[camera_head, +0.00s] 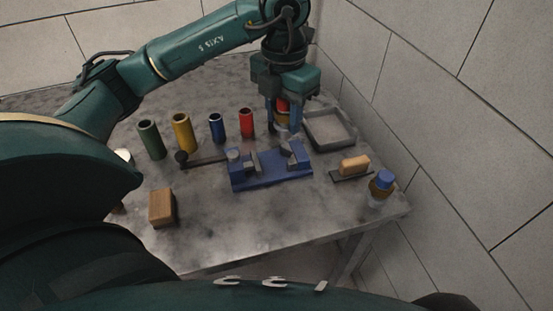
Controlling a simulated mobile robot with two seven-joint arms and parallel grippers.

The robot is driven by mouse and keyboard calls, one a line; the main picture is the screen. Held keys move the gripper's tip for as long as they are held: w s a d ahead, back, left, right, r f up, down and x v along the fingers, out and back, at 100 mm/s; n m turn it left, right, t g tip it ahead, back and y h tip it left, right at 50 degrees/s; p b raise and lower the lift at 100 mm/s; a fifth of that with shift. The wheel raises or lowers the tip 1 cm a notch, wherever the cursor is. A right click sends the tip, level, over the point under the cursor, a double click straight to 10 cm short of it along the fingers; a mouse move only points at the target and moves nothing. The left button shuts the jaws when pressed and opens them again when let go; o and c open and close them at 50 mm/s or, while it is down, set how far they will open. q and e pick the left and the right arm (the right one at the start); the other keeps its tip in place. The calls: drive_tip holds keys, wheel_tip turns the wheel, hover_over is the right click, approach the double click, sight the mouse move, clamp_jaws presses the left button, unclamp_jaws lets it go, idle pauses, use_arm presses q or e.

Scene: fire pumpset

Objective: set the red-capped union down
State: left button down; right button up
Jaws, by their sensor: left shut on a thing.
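The red-capped union (282,106) is between the fingers of my left gripper (282,120), which is shut on it. Its red cap shows just under the gripper palm, with a yellowish band and a grey metal part below. The gripper points down at the back of the table (210,240), behind the blue vise (270,180) and left of the grey tray (330,130). I cannot tell whether the union's bottom touches the table. My right gripper does not show.
Green (151,140), yellow (183,133), blue (217,128) and red (246,123) tubes stand in a row left of the gripper. A wooden block (161,207), an orange-topped brush (355,165) and a blue-capped bottle (381,187) stand nearer. Walls border the table behind and right.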

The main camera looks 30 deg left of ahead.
use_arm(q)
drive_tip(key=n, duration=0.3)
drive_tip(key=a+n, duration=0.1)
drive_tip(key=shift+w+r+n, duration=0.1)
drive_tip(key=shift+r+n, duration=0.15)
drive_tip(key=shift+n, duration=0.15)
drive_tip(key=n, duration=0.3)
drive_tip(key=shift+a+n+p, duration=0.3)
drive_tip(key=shift+a, duration=0.05)
wheel_tip(320, 180, down, 10)
drive_tip(key=shift+r, duration=0.1)
drive_tip(key=shift+w, duration=0.1)
drive_tip(key=shift+f, duration=0.25)
drive_tip(key=c, duration=1.1)
unclamp_jaws()
drive_tip(key=shift+c, duration=0.2)
